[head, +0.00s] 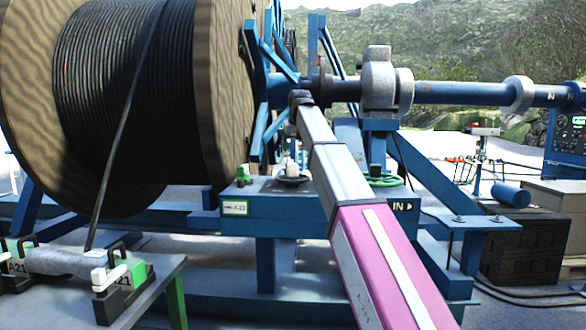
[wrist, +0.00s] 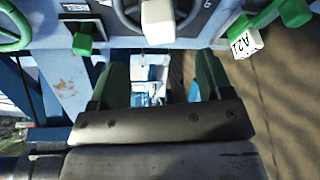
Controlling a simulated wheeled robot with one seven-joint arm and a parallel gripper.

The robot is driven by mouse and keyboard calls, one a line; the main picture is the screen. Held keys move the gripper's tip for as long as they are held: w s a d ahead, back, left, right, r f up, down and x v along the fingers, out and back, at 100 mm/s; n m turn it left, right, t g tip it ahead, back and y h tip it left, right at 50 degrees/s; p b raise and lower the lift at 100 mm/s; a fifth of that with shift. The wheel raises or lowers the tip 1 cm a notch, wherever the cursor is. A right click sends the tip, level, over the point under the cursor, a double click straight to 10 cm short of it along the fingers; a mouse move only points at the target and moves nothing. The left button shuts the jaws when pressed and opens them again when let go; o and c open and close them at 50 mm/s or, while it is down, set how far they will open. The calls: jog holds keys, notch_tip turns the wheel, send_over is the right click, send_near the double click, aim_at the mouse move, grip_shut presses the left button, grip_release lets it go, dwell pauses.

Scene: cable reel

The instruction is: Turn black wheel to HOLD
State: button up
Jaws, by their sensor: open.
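The black wheel (wrist: 128,14) is at the top edge of the wrist view, cut off by the frame, with a pale block (wrist: 158,22) over its lower part. In the head view the black wheel (head: 289,180) lies on the blue stand's top, partly hidden by my arm. My gripper (wrist: 160,78) is open, its two green fingers apart with nothing between them. It is apart from the wheel, which lies beyond the fingertips in the wrist view. In the head view I cannot make the fingers out. I cannot read a HOLD mark.
A green wheel (head: 386,181) is to the right on the same blue stand (head: 310,207), beside an IN mark. The large cable reel (head: 130,95) fills the left. A green lever with a white A21 block (wrist: 243,38) is right of the black wheel in the wrist view.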

aim_at(293, 164)
jog(key=x, duration=1.1)
jog(key=shift+w+r, duration=0.1)
jog(key=shift+w, duration=0.1)
jog(key=c, duration=1.3)
